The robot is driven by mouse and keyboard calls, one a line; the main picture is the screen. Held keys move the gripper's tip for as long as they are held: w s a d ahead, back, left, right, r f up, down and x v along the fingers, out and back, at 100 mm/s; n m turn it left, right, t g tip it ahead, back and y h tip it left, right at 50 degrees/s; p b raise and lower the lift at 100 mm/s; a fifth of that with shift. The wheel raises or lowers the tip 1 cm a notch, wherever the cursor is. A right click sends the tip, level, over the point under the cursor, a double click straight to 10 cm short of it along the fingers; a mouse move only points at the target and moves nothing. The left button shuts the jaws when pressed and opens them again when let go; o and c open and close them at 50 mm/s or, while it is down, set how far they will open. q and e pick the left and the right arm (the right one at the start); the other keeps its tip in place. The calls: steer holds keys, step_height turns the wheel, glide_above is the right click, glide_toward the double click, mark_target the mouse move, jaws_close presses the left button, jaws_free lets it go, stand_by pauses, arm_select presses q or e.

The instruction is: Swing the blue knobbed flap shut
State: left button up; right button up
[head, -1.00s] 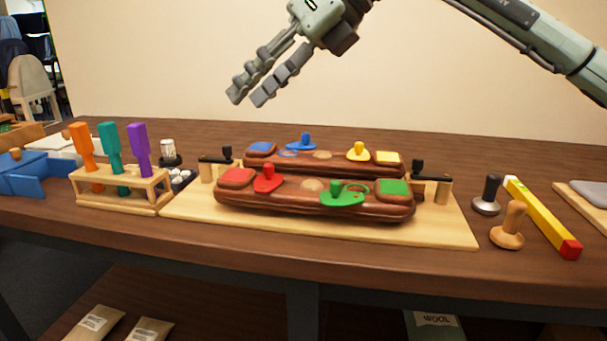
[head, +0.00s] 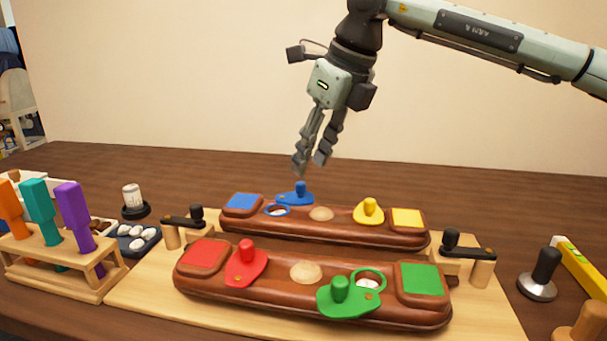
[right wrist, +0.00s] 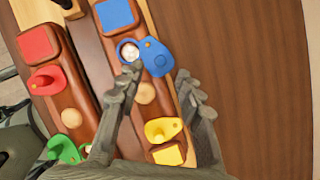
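The blue knobbed flap (head: 297,196) stands swung to the far side of the rear brown block (head: 340,231), its knob up. In the right wrist view the flap (right wrist: 155,60) lies beside a blue-ringed hole (right wrist: 130,52) with something white inside; the hole is uncovered. My right gripper (head: 310,165) is above the rear block, just above and slightly right of the flap's knob in the head view. Its fingers (right wrist: 157,76) are apart and empty, pointing down near the flap in the right wrist view. My left gripper is out of view.
The front block carries a red flap (head: 246,266) and a green flap (head: 345,300) beside an open green-ringed hole. A yellow flap (head: 369,213) is on the rear block. Dark clamps (head: 186,219) flank the blocks. Purple-handled (head: 75,210) and other tools stand left.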

mark_target(302, 183)
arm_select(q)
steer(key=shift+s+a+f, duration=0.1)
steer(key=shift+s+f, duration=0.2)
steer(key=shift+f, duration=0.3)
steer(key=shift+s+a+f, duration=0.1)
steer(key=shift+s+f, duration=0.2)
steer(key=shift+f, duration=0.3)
arm_select(e)
steer(key=shift+x, duration=2.75)
jaws_close()
